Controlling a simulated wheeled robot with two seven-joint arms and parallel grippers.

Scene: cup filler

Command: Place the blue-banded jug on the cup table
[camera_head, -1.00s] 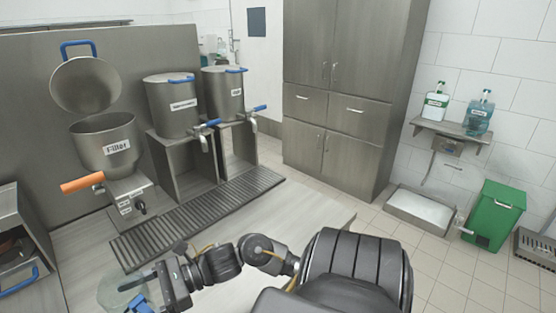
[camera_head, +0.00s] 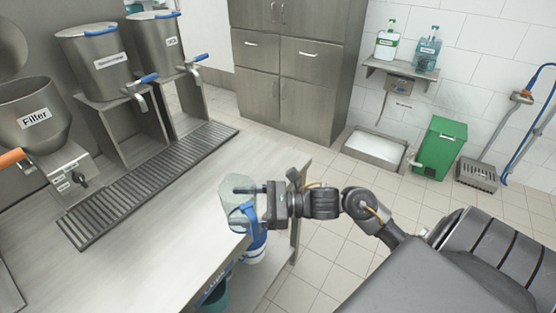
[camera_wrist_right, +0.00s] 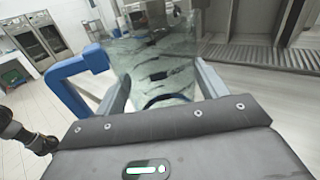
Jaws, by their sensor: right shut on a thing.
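A clear jug (camera_head: 237,193) with a blue handle is held in my right gripper (camera_head: 243,199). The jug is roughly upright near the right edge of the steel table (camera_head: 175,225). I cannot tell whether it is over the tabletop or just past its edge. In the right wrist view the clear jug wall (camera_wrist_right: 165,65) is between the two grey fingers, with its blue handle (camera_wrist_right: 75,80) to the left. A blue label (camera_head: 213,288) is on the table's front edge; its text is too small to read surely. My left gripper is not in view.
A white bucket with blue parts (camera_head: 256,248) and a teal container (camera_head: 216,297) stand below the tabletop. The filler (camera_head: 35,118) and two steel pots (camera_head: 95,65) stand behind a drain grate (camera_head: 150,185). The front tabletop is bare. A green bin (camera_head: 438,148) is at right.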

